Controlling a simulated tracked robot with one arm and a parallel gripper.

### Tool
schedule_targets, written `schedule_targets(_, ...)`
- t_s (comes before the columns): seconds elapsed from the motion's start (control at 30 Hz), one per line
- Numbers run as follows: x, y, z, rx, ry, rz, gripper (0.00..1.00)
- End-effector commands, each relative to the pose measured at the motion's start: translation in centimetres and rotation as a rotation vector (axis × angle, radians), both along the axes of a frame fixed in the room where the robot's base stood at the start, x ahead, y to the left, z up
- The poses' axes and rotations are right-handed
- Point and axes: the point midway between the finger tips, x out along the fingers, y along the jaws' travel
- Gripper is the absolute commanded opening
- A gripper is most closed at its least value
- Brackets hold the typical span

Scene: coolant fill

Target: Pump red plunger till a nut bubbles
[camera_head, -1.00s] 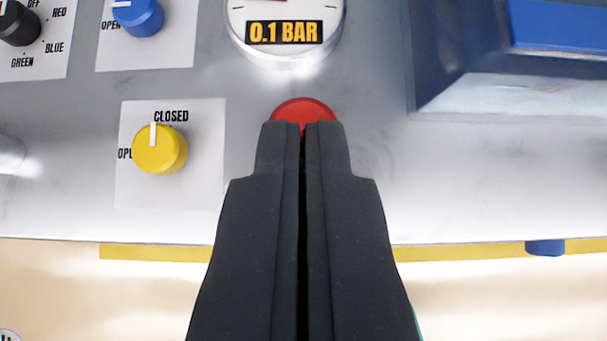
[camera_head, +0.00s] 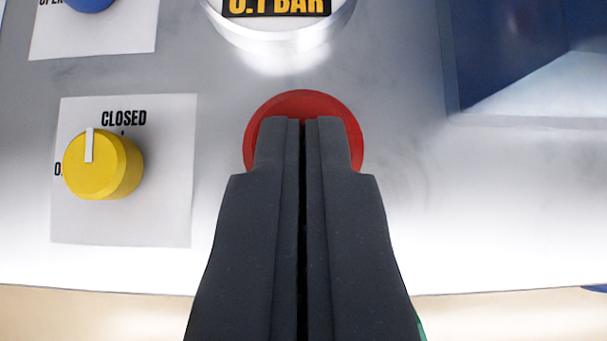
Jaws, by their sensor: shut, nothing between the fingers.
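The red plunger (camera_head: 302,102) is a round red disc on the grey metal panel, in the middle of the view. My gripper (camera_head: 303,122) is shut with nothing between its fingers. Its dark fingertips overlap the lower and middle part of the plunger, hiding much of it. I cannot tell whether the tips touch it or hover just in front. No nut shows in view.
A gauge reading 0.1 BAR (camera_head: 278,35) sits above the plunger, cut off by the top edge. A blue knob (camera_head: 90,4) and a dark blue box (camera_head: 500,50) are at the upper corners. The panel's lower edge crosses below.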

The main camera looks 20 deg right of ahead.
Motion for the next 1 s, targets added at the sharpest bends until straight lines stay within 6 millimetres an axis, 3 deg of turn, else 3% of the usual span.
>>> schedule_targets(0.23,0.0,0.0,-2.9,-0.001,0.003,-0.001,0.0)
schedule_targets(0.57,-0.2,-0.1,-3.0,-0.001,0.008,-0.001,0.0)
schedule_targets(0.73,-0.1,0.0,-1.6,-0.001,0.004,-0.001,0.0)
schedule_targets(0.9,-0.1,0.1,1.7,-0.002,-0.004,0.002,0.0)
schedule_targets(1.0,-1.2,0.5,2.7,-0.002,-0.004,0.002,0.0)
